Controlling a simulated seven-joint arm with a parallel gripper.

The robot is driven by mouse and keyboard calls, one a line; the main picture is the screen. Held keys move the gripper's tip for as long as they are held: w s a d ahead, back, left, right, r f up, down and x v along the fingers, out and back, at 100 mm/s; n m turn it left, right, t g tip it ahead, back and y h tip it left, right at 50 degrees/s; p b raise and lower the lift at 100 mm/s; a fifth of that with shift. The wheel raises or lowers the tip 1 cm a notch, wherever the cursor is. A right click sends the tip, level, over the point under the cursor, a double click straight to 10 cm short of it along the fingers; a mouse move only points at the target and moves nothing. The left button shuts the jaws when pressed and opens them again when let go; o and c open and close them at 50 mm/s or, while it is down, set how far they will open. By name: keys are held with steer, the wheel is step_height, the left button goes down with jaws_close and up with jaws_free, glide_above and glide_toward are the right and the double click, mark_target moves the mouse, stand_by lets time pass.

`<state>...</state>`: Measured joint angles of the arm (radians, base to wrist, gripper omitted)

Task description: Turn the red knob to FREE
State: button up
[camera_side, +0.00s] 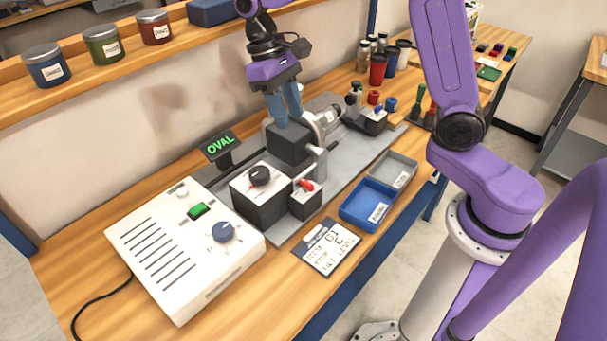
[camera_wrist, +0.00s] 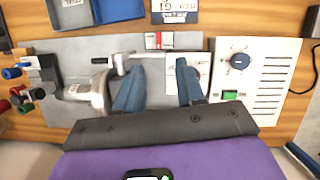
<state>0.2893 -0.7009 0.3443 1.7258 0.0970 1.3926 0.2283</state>
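The red knob (camera_side: 306,185) sits on a small dark box (camera_side: 306,203) at the front of the marker in the side view. In the wrist view the red knob (camera_wrist: 152,41) shows at the top middle, beyond my fingertips. Its setting label is too small to read. My gripper (camera_side: 285,108) points down above and behind the knob, over a dark grey block (camera_side: 289,146), and is apart from the knob. In the wrist view the blue fingers of my gripper (camera_wrist: 158,78) are spread, with nothing visible held between them.
A black knob (camera_side: 259,176) tops the box left of the red knob. A white control box (camera_side: 185,250) has a blue knob (camera_side: 223,231) and green switch (camera_side: 199,210). A display (camera_side: 221,148) reads OVAL. A card (camera_side: 327,247) and blue tray (camera_side: 367,204) lie in front.

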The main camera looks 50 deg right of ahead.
mark_target(306, 182)
steer(key=shift+m+g, duration=0.4)
steer(key=shift+m, duration=0.5)
steer(key=w+x, duration=0.1)
steer(key=x, duration=0.4)
steer(key=w+f+x, duration=0.1)
steer(key=x, duration=0.5)
steer(key=w+x, duration=0.1)
steer(key=x, duration=0.4)
steer(key=shift+d+f, duration=0.3)
steer(key=shift+f, duration=0.2)
jaws_close()
